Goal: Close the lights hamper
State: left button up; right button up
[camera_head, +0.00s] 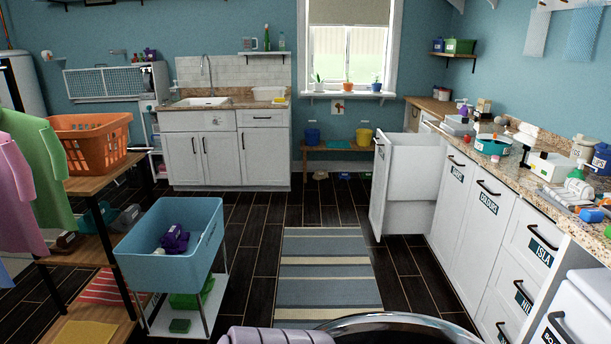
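A tall white pull-out hamper (413,167) stands open at the far end of the right-hand cabinet row. Its front panel (379,187) is pulled out to the left into the room, with a dark handle near its top. The white bin behind the panel shows its upper rim and side. No label is readable on this hamper; its front face is turned mostly away. The neighbouring closed fronts carry dark labels, one reading "Darks" (457,171) and one "Colours" (489,202). Neither of my grippers is in view.
A striped rug (327,275) lies on the dark floor before the open hamper. A blue tub on a cart (175,237) and a shelf with an orange basket (92,142) stand left. The right counter (480,155) is cluttered. A low bench (338,147) stands beyond.

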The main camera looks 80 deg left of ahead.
aim_at(407, 168)
jog(key=u, duration=2.05)
jog(key=i+j+z, duration=0.1)
jog(key=j+z, duration=1.25)
jog(key=j, duration=0.2)
jog(key=k+j+z, duration=0.1)
jog(key=j+z, duration=0.35)
jog(key=i+j+z, duration=0.2)
jog(key=j+z, duration=0.25)
jog(key=j, duration=0.15)
jog(key=i+j+z, duration=0.1)
jog(key=j+z, duration=0.4)
jog(key=j, duration=0.2)
jog(key=j+z, duration=0.45)
jog(key=j, duration=0.2)
jog(key=k+j+z, duration=0.1)
jog(key=j+z, duration=0.4)
jog(key=j, duration=0.2)
jog(key=j+z, duration=0.15)
jog(key=j, duration=2.3)
jog(key=j+u, duration=0.45)
jog(key=i+j+u, duration=0.2)
jog(key=j+u, duration=0.2)
